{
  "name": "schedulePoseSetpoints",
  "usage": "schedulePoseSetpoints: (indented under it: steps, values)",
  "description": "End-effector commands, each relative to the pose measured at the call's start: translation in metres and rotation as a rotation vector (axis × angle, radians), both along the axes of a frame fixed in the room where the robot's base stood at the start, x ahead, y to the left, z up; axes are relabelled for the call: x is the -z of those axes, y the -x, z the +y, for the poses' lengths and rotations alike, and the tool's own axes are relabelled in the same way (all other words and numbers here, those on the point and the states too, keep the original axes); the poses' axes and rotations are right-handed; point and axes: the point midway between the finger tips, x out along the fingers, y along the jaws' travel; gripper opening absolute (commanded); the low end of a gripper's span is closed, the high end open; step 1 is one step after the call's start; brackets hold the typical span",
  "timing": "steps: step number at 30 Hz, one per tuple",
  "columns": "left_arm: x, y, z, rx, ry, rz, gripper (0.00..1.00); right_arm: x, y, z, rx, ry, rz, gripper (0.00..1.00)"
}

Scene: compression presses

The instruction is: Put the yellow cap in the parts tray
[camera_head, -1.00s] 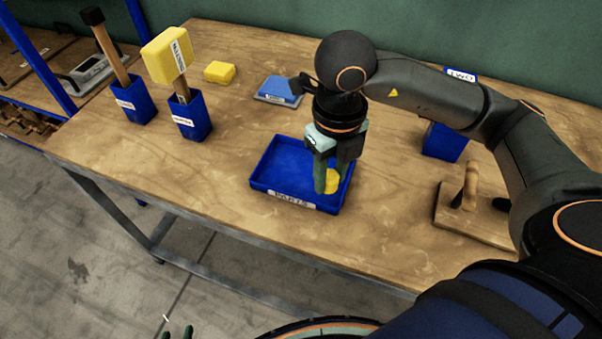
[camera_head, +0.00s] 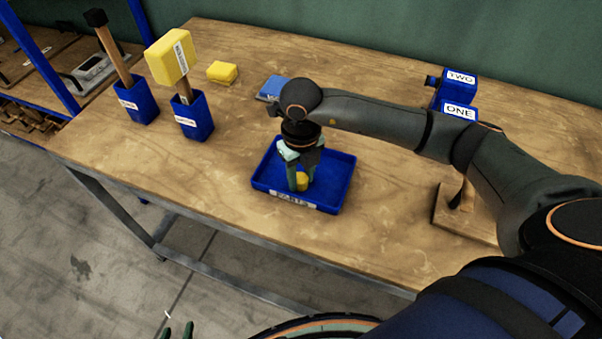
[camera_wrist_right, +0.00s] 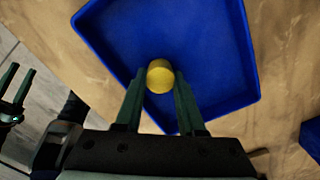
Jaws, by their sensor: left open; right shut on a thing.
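The yellow cap (camera_head: 302,182) is a short round piece, held between the fingertips of my right gripper (camera_head: 300,188). In the right wrist view, the cap (camera_wrist_right: 160,75) sits at the tips of the closed-in fingers, over the blue tray floor. The blue parts tray (camera_head: 345,185) lies on the workbench with a PARTS label on its front wall. The cap is within the tray's outline, low down; whether it touches the floor I cannot tell. My left gripper (camera_head: 177,333) is open and empty at the bottom edge of the head view, away from the bench.
Blue holders (camera_head: 193,120) with mallets stand at the left. A yellow block (camera_head: 222,72) and a blue-topped item (camera_head: 274,86) lie behind the tray. Blue presses labelled ONE (camera_head: 459,112) and TWO (camera_head: 461,78) and a wooden board (camera_head: 465,222) are at the right.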

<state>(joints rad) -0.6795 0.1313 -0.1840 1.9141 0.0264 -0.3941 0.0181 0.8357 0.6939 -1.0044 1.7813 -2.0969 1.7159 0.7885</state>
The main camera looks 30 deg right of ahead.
Motion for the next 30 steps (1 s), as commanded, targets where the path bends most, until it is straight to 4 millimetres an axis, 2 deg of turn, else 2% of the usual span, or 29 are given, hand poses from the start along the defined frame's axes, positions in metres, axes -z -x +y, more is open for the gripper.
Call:
schedulePoseSetpoints:
  steps: [9,10,17,25,30]
  values:
    - [0.006,0.000,0.000,0.000,0.000,0.000,0.50,0.005,0.000,0.000,0.000,0.000,-0.001,0.00]
    - [0.004,0.000,0.000,0.000,0.000,0.000,0.50,0.003,0.000,0.000,0.000,0.000,-0.001,0.42]
    - [0.003,0.000,0.000,0.000,0.000,0.000,0.50,0.003,0.000,0.000,0.000,0.000,-0.001,0.68]
    - [0.002,0.000,0.000,0.000,0.000,0.000,0.50,0.001,0.000,0.000,0.000,0.000,-0.001,0.69]
    - [0.001,-0.001,0.000,0.000,0.000,-0.002,0.50,-0.013,-0.002,0.000,0.000,0.000,-0.005,0.69]
